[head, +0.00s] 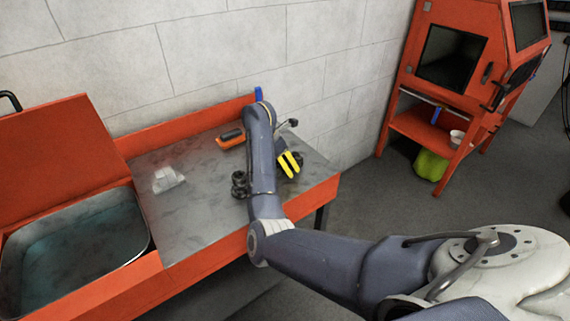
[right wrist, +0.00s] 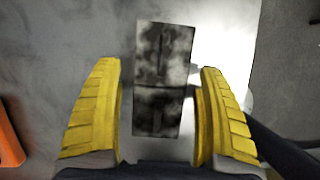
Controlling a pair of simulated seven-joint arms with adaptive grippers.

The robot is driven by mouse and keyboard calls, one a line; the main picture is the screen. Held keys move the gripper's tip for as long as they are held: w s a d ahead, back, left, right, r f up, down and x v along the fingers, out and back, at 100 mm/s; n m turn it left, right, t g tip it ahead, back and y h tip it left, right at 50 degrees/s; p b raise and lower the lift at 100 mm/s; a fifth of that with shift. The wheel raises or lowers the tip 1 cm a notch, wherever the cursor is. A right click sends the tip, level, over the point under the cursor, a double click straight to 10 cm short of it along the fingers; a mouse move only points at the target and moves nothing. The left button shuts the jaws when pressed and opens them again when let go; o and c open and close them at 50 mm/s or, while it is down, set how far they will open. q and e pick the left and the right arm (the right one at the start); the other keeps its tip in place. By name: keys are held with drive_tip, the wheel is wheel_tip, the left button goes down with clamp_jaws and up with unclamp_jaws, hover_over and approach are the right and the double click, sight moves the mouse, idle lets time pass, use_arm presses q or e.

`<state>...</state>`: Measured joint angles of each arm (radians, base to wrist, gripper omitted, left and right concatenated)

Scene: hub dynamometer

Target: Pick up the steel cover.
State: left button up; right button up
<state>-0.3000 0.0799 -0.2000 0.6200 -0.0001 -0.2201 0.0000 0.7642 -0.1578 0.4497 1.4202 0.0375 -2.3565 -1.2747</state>
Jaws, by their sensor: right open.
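A flat rectangular metal piece with dark smudges, which looks like the steel cover (right wrist: 162,80), shows in the right wrist view. It lies on the grey bench top with a dark line across its middle. My right gripper (right wrist: 160,110) is open, with one yellow finger on each side of the piece and gaps between. In the head view my right gripper (head: 289,164) is over the right end of the bench. My arm and gripper hide the piece there, or it is too small to tell. My left gripper is not in view.
The bench (head: 185,215) has an orange frame. On it are an orange tool (head: 230,141), dark round parts (head: 239,185) left of my arm and a pale clear item (head: 167,179). An open wash basin (head: 75,250) is at left. An orange cabinet (head: 455,75) stands back right.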

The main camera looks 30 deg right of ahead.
sight(285, 158)
drive_tip(key=c, duration=1.6)
drive_tip(key=shift+r, duration=0.1)
wheel_tip(285, 158, up, 20)
